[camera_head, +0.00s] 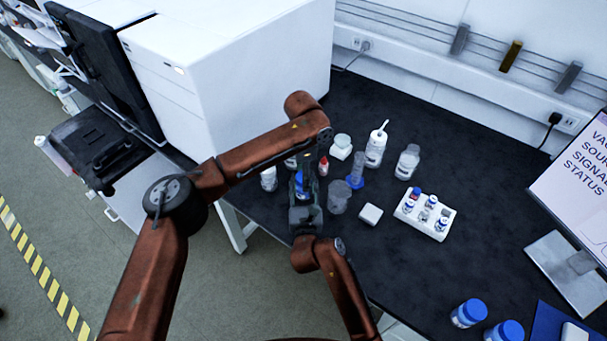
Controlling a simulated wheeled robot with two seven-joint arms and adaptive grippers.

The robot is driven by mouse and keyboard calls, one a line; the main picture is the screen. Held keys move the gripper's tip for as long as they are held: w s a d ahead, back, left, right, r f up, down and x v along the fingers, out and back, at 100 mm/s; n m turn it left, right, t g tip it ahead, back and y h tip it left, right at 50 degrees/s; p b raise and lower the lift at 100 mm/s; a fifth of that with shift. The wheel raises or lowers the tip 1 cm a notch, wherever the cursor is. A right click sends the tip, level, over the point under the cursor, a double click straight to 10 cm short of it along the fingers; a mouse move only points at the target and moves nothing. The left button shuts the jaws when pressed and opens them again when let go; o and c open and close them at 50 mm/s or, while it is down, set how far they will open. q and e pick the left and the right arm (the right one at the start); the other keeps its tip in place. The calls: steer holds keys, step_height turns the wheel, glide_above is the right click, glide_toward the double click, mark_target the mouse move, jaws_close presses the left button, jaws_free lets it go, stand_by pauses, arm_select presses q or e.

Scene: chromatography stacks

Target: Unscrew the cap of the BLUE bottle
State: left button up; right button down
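A bottle with a blue cap (300,183) stands near the left part of the black bench, mostly hidden by my grippers. My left arm reaches over from the left, and its dark gripper (311,164) hangs down close above and beside the blue cap. My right gripper (302,203) comes in from the bottom, its dark fingers around or right beside the bottle's lower part. Whether either gripper touches or grips the bottle or cap is hidden.
A grey beaker (339,197), a blue-based cylinder (357,172), a red-capped vial (323,166) and a wash bottle (376,147) stand close by. A white vial rack (425,214) is to the right. Two blue-capped bottles (468,313) stand at lower right. A large white instrument (235,70) is behind.

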steer(key=shift+r, duration=0.1)
arm_select(q)
steer(key=shift+s+r, duration=0.1)
steer(key=shift+r, duration=2.15)
arm_select(e)
steer(key=c, duration=1.2)
jaws_free()
steer(key=shift+c, duration=0.2)
